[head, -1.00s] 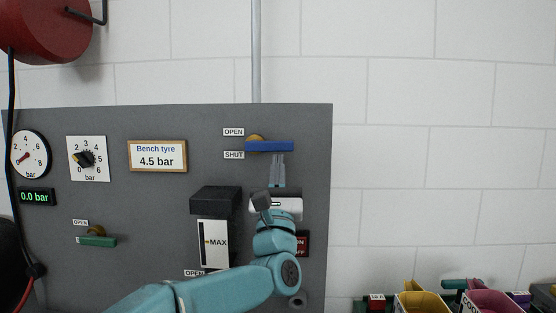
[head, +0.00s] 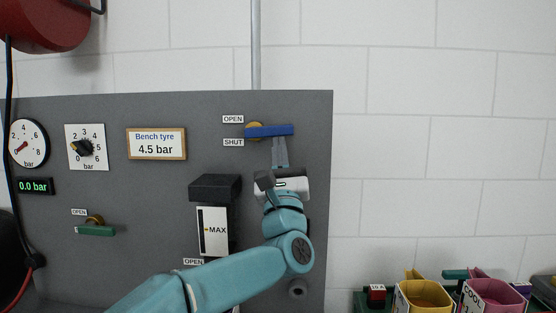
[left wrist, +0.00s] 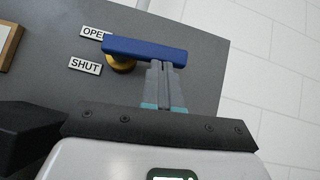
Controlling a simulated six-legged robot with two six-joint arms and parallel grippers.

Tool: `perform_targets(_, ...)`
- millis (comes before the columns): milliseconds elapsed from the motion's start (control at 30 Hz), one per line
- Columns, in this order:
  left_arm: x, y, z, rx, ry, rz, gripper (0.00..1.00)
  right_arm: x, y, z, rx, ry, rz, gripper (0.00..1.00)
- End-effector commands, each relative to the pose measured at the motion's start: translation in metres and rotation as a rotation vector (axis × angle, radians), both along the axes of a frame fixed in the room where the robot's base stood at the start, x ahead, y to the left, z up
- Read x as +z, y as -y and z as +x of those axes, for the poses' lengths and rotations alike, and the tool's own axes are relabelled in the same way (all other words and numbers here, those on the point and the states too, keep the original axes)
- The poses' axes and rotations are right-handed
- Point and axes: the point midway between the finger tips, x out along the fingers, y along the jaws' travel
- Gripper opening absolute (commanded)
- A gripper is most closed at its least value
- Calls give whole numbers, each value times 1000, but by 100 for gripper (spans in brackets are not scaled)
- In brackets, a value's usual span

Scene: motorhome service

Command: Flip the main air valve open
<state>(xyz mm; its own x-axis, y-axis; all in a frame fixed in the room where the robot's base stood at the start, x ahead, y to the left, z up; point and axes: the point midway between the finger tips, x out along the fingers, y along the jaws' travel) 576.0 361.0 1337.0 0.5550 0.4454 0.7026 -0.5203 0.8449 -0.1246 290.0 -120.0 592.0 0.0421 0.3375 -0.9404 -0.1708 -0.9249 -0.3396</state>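A valve with a blue lever (head: 272,130) and a brass-coloured hub (head: 254,131) is on the grey panel; both also show in the left wrist view, the lever (left wrist: 140,50) above the hub (left wrist: 121,63). The lever lies roughly level, pointing right from the hub. An OPEN label (head: 233,119) is above and a SHUT label (head: 233,142) below, left of the hub. My left gripper (head: 279,141) has its fingers together, pointing up, with the tips just below or at the lever's right half. I cannot tell whether they touch it. My right gripper is out of view.
A second valve with a green lever (head: 96,230) is at the panel's lower left. A black-topped unit marked MAX (head: 213,188) stands out beside my left wrist. Dials (head: 29,143) are on the left. Coloured bins (head: 425,296) are at the lower right.

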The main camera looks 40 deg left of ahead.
Motion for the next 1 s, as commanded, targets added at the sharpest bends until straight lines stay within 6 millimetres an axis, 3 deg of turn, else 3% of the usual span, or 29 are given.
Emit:
perform_targets(300,8,7,3,-4,105,-166,0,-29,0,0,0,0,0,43)
perform_targets(467,22,9,5,-5,184,-297,0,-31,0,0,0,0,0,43)
perform_targets(667,39,10,6,-5,281,-460,0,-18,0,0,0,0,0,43)
perform_targets(1000,64,5,4,-3,450,-736,0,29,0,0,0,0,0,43)
